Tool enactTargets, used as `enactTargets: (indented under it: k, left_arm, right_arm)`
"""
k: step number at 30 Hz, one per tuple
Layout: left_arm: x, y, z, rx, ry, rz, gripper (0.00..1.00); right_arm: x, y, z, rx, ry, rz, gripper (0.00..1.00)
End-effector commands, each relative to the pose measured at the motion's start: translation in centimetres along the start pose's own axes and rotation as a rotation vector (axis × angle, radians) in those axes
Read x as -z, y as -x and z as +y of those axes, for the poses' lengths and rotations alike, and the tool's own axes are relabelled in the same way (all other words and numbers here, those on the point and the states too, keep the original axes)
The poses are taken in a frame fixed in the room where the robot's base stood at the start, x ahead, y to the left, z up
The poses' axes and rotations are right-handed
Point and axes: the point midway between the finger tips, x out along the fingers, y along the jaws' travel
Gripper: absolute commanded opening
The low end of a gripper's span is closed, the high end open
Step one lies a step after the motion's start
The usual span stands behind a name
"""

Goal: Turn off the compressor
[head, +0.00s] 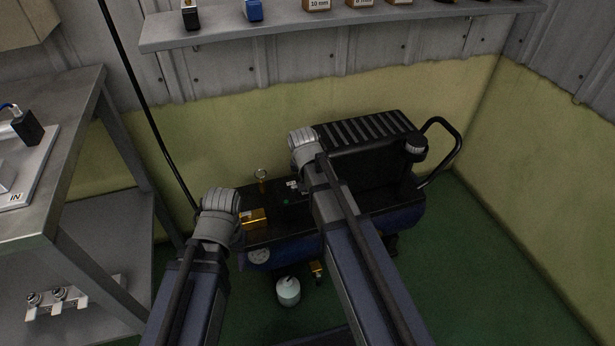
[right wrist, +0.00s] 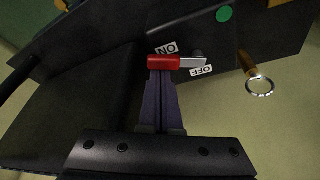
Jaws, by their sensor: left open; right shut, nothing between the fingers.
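The black and dark blue compressor (head: 375,200) stands on the green floor in the head view. In the right wrist view its switch has a red lever (right wrist: 163,62) on a grey pivot (right wrist: 198,60). The ON label (right wrist: 166,48) is above the lever and the OFF label (right wrist: 202,70) is below right. My right gripper (right wrist: 162,76) is shut and empty, its tips right at the red lever; I cannot tell whether they touch. In the head view my left gripper (head: 222,212) is at the compressor's left end, open, its fingers mostly hidden by the wrist.
A metal ring (right wrist: 259,86) sticks out near the switch. A black handle (head: 445,150) rises at the compressor's right. A grey shelf table (head: 75,150) stands left, a wall shelf (head: 240,30) hangs above. A white bottle-like item (head: 288,291) is below the compressor. Floor is clear at right.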

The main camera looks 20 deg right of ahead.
Motion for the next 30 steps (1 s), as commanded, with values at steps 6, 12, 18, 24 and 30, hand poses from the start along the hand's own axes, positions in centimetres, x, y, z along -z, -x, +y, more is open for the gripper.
enactTargets:
  k: [6, 12, 18, 24, 30]
  left_arm:
    - [0.0, 0.0, 0.0, 0.0, 0.0, 0.0, 0.5]
    - [0.0, 0.0, 0.0, 0.0, 0.0, 0.0, 0.5]
    - [0.0, 0.0, 0.0, 0.0, 0.0, 0.0, 0.5]
    - [0.0, 0.0, 0.0, 0.0, 0.0, 0.0, 0.5]
    - [0.0, 0.0, 0.0, 0.0, 0.0, 0.0, 0.5]
  right_arm:
    - [-0.9, 0.3, 0.2, -0.068, -0.191, 0.0, 0.0]
    - [-1.7, 0.6, 0.2, -0.13, -0.371, -0.001, 0.0]
    - [-2.5, 0.9, 0.1, -0.194, -0.55, -0.001, 0.0]
    - [-3.2, 1.1, -0.2, -0.252, -0.719, -0.001, 0.0]
    - [-3.7, 1.3, -0.3, -0.28, -0.801, -0.001, 0.0]
